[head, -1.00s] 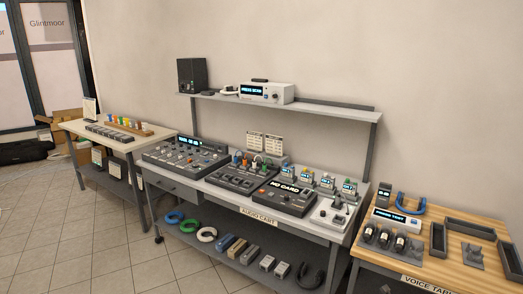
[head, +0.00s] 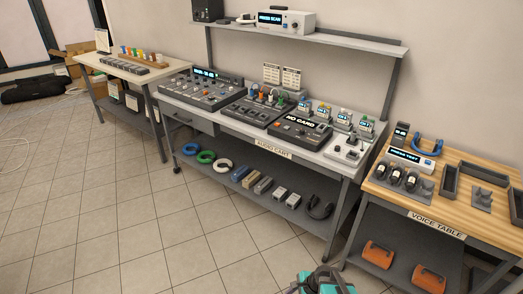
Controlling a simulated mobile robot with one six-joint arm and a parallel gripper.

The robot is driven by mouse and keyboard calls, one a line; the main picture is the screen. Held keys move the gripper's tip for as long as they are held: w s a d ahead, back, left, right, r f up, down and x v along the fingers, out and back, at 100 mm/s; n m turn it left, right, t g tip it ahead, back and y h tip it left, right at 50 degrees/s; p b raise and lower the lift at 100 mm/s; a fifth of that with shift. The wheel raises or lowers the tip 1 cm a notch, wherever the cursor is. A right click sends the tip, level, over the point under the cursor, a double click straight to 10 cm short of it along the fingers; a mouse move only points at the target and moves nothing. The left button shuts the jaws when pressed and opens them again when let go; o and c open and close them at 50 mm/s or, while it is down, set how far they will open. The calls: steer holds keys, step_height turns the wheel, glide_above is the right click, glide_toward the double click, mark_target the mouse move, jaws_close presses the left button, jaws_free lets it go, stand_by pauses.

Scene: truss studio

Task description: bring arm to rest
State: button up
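My gripper cannot be made out in the head view. Only a small teal and black piece shows at the bottom edge, with no fingers visible on it. The audio cart (head: 245,141) stands in the middle, with a mixer (head: 200,88), a recorder with cables (head: 258,107) and a device reading "NO CARD" (head: 300,129) on top. The voice table (head: 462,205) stands at the right, with several black microphones (head: 411,178) in a grey holder and a blue headset-like arc (head: 427,147).
A light table (head: 125,67) with small coloured items stands at the far left. The cart's lower shelf holds cable coils (head: 206,157) and headphones (head: 319,208). Two orange cases (head: 428,277) lie under the voice table. The tiled floor (head: 110,220) at the left front is clear.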

steer(key=s+a+f+n+g+h, duration=0.1)
steer(key=s+f+n+g+h, duration=0.15)
steer(key=s+n, duration=0.55)
steer(key=s+d+r+n+g+h, duration=0.1)
steer(key=s+d+n+g, duration=0.1)
steer(key=s+d+n, duration=0.1)
steer(key=s+d+r+n+g+h, duration=0.1)
steer(key=s+d+n+g, duration=0.1)
steer(key=s+n, duration=0.4)
steer(key=shift+s+d+r+n, duration=0.35)
steer(key=shift+s+d, duration=0.2)
steer(key=shift+s, duration=0.45)
